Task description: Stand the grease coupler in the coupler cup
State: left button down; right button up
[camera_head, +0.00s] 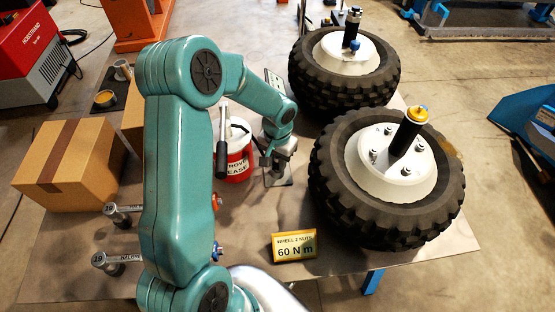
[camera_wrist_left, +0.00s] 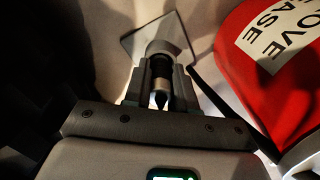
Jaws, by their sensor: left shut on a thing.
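My left gripper (camera_head: 276,166) points down beside the red grease tub, low over a small square plate (camera_head: 287,181). In the left wrist view the fingers (camera_wrist_left: 159,80) are shut on a short metallic cylinder, the grease coupler (camera_wrist_left: 160,90), with a dark band and a dark narrow end. A grey round cup-like piece (camera_wrist_left: 159,48) shows at the fingertips, over the pale square plate (camera_wrist_left: 178,30); it looks like the coupler cup. I cannot tell whether the coupler is inside it or just above it. My right gripper is not in view.
The red tub (camera_head: 238,167) stands close on the left of the gripper, a black-handled tool (camera_head: 222,155) at it. Two wheels (camera_head: 335,190) (camera_head: 310,85) fill the table's right side. A yellow torque sign (camera_head: 294,245) stands in front; a cardboard box (camera_head: 65,170) is left.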

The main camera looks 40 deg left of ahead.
pick_arm(q)
jog(key=c, duration=0.8)
grip_release()
jog(key=shift+c, duration=0.2)
notch_tip(320, 180, up, 16)
jog(key=shift+r, duration=0.2)
